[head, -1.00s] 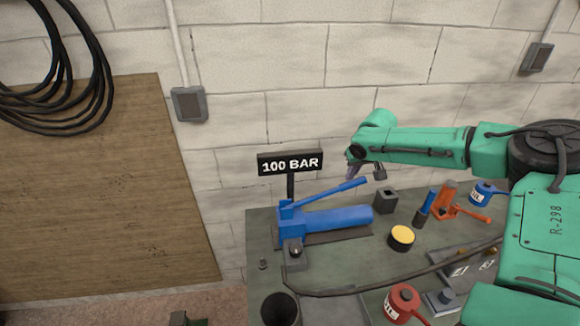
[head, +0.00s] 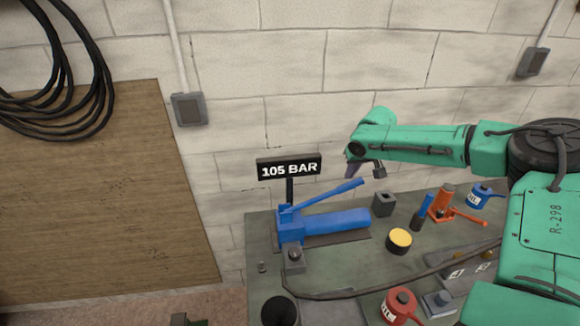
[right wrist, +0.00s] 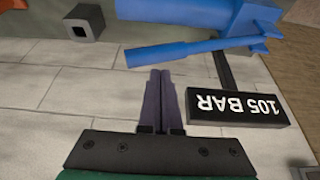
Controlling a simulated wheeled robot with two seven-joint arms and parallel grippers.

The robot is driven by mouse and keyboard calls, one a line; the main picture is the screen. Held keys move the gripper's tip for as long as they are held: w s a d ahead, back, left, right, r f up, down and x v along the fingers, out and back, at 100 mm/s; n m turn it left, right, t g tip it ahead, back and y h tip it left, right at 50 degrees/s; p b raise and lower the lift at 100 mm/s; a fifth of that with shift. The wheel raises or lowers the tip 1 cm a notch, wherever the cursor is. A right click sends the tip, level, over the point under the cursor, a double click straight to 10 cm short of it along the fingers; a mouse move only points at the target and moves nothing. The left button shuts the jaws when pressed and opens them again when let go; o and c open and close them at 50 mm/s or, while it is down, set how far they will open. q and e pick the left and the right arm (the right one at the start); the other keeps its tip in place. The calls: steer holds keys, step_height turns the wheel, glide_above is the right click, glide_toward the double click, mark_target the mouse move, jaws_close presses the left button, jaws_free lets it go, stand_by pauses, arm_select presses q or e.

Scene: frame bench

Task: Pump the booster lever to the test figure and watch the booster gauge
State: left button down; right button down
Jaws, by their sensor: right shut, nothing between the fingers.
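The booster is a blue hand pump (head: 330,221) lying on the bench. Its blue booster lever (head: 332,193) slopes up to the right above the body, and it also shows in the right wrist view (right wrist: 190,49). The booster gauge (head: 289,168) is a black sign on a post, reading 105 BAR; it shows upside down in the right wrist view (right wrist: 237,105). My right gripper (head: 350,172) is shut and empty, just above the lever's free end. In the right wrist view its fingertips (right wrist: 160,74) look slightly apart from the lever. My left gripper is out of view.
A grey block with a square hole (head: 384,204), a yellow-topped tin (head: 400,240) and an orange jack (head: 444,203) stand right of the pump. A red can (head: 400,305) and a dark cup (head: 279,309) are at the front. A hose (head: 350,292) crosses the bench.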

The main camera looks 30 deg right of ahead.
step_height(320, 180, up, 3)
steer(key=shift+f+p, duration=0.1)
steer(key=shift+p, duration=0.65)
steer(key=shift+f, duration=0.1)
stand_by(0.6)
